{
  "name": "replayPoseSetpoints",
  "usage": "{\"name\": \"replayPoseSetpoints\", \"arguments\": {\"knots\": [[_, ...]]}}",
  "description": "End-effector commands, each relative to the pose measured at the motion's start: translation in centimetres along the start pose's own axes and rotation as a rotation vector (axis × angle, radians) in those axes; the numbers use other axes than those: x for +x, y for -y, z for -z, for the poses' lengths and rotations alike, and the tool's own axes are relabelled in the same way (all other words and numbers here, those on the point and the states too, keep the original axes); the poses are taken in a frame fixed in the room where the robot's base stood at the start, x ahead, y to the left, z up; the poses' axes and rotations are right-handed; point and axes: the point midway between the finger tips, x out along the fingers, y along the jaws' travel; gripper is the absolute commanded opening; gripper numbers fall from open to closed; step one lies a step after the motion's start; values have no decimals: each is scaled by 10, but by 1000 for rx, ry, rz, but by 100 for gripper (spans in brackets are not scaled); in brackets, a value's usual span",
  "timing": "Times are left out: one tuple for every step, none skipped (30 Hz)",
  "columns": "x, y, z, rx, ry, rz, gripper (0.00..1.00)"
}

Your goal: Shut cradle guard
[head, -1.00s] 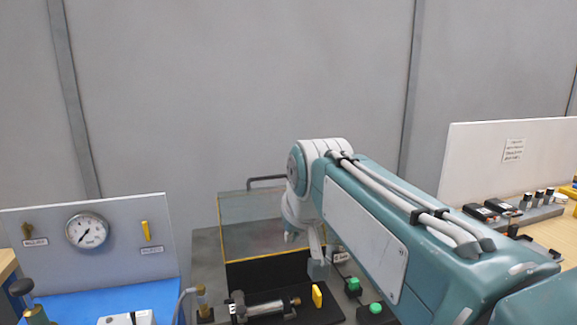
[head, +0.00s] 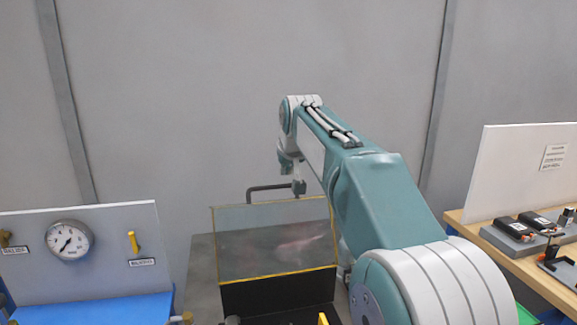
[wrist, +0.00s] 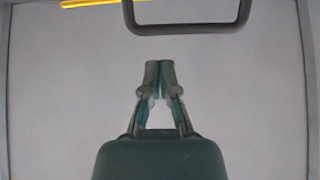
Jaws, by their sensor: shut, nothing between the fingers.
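The cradle guard (head: 275,245) is a clear panel with a yellow edge, standing upright at the back of a black cradle base (head: 275,292). Its grey bar handle (head: 268,188) is at the top edge. In the wrist view the handle (wrist: 187,29) is a dark U-shaped bar ahead of my fingertips, with a visible gap. My gripper (wrist: 160,64) is shut and empty. In the head view my gripper (head: 298,187) is by the right end of the handle; contact cannot be told there. My arm covers the guard's right side. Most of the cradle is below the frame.
A gauge panel (head: 95,245) with a dial (head: 70,242) and a yellow lever stands at left over a blue bench. At right a wooden table (head: 520,275) holds black items (head: 520,226) before a white board (head: 510,170). A grey wall is behind.

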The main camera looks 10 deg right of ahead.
Motion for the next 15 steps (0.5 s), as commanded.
{"name": "replayPoseSetpoints", "arguments": {"knots": [[11,-1,-1,2,3,-1,0],[17,-2,-1,2,4,0,0],[24,-2,-1,3,3,0,0],[29,-3,-1,3,2,0,0],[34,-4,-1,3,2,1,0],[40,-4,-1,4,2,1,0],[44,-4,-1,3,1,1,0],[48,-3,0,3,1,0,0],[52,-3,0,3,0,0,0],[54,-2,0,2,0,0,0],[56,-2,0,2,0,-1,0],[58,-1,0,1,0,-1,0],[59,-1,0,1,-1,-1,0],[60,-1,0,1,-1,-1,0],[61,-1,0,1,-1,-1,0]]}}
